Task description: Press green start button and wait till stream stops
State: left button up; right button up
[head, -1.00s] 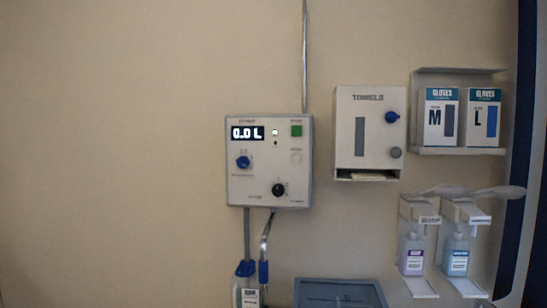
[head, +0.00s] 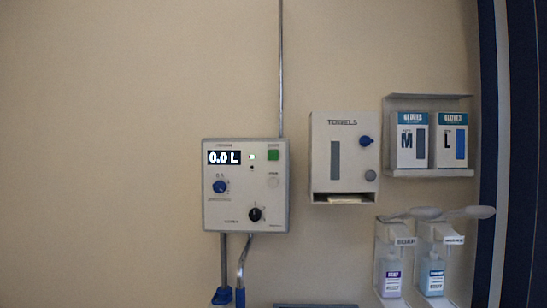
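Two pipes lead down from the box to blue fittings (head: 222,295) at the bottom edge. No stream of liquid is visible. Neither of my grippers is in view.
A towel dispenser (head: 343,185) hangs right of the box. Glove boxes (head: 411,145) sit on a shelf further right. Two bottle dispensers with long levers (head: 468,212) stick out below them. A dark blue vertical strip (head: 488,120) stands at right. The wall on the left is bare.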

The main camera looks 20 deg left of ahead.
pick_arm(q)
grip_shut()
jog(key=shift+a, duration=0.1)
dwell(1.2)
